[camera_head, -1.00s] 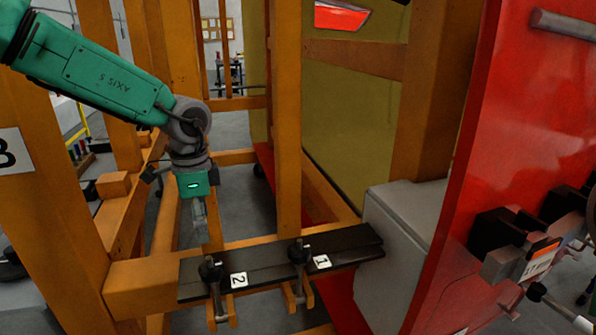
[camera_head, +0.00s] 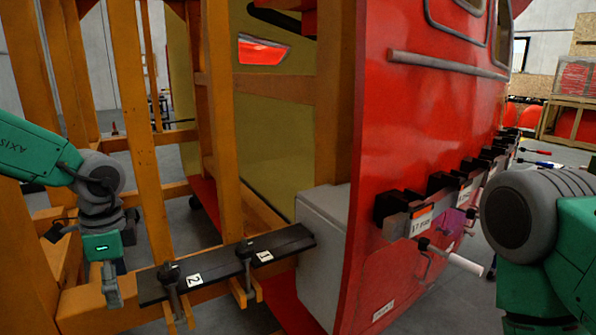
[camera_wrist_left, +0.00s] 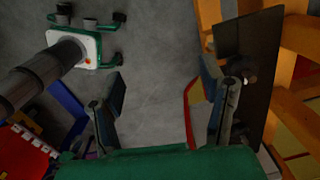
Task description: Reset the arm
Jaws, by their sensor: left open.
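My left arm (camera_head: 40,155), green with grey joints, comes in from the left in the head view. Its gripper (camera_head: 111,290) hangs downward beside the left end of a black clamp bar (camera_head: 215,262) on the orange frame. In the left wrist view the gripper's fingers (camera_wrist_left: 162,92) are spread apart with only grey floor between them, so it is open and empty. My right arm (camera_head: 545,235) shows at the right edge of the head view; its gripper is out of view.
The black bar carries clamps labelled 1 and 2. Orange posts (camera_head: 222,120) stand behind it. A red nosecone panel (camera_head: 420,110) with a row of black clamps (camera_head: 400,205) fills the middle right. A grey box (camera_head: 322,230) sits beside the panel. The bar also shows in the wrist view (camera_wrist_left: 245,60).

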